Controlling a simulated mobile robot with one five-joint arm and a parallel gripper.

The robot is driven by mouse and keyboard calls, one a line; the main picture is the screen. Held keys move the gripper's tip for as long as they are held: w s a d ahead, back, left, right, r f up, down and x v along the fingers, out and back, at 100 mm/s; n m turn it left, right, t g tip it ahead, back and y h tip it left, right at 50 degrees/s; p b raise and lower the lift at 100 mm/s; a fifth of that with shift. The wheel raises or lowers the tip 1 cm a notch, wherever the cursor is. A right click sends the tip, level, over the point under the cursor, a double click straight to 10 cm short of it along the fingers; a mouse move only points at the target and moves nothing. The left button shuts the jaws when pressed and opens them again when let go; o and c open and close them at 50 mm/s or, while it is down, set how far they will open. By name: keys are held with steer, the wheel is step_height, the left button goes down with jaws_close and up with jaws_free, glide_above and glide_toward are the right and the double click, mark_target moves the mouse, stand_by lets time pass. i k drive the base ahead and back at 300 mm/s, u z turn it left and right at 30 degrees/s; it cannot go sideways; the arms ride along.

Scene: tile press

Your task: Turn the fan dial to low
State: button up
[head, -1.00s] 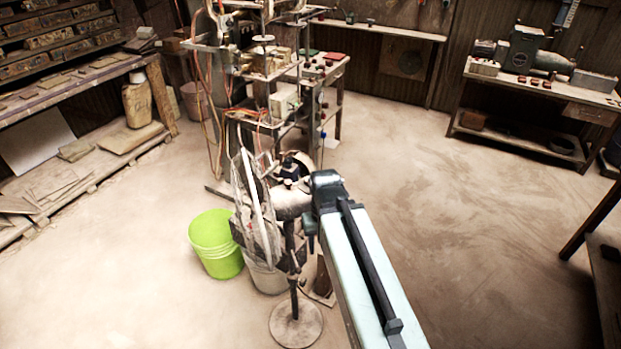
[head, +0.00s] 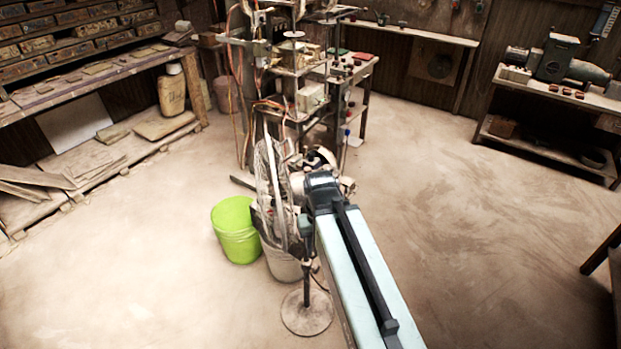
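The pedestal fan stands on the floor near the middle of the head view, its wire grille (head: 271,195) seen nearly edge-on and facing left. Its round base (head: 306,313) rests on the floor. My arm reaches up from the lower right, and its end covers part of the fan's motor housing. My gripper (head: 330,165) is at the far end of the arm, just behind and beside the fan head. It is mostly hidden by my wrist, so its fingers and any contact are unclear. The fan dial cannot be made out.
A green bucket (head: 235,230) and a pale bucket (head: 281,263) stand left of and behind the fan. A tall machine (head: 290,85) with cables stands behind it. A shelf bench (head: 95,80) is at left, a workbench (head: 560,90) at far right. Floor at right is clear.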

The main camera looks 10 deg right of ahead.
mark_target(327, 167)
steer(key=u, duration=0.7)
steer(key=k, duration=1.2)
steer(key=u, duration=0.65)
steer(key=i, duration=0.8)
steer(key=z, duration=0.3)
steer(key=k, duration=0.85)
steer(key=z, duration=0.15)
steer(key=i, duration=0.9)
steer(key=u, duration=0.05)
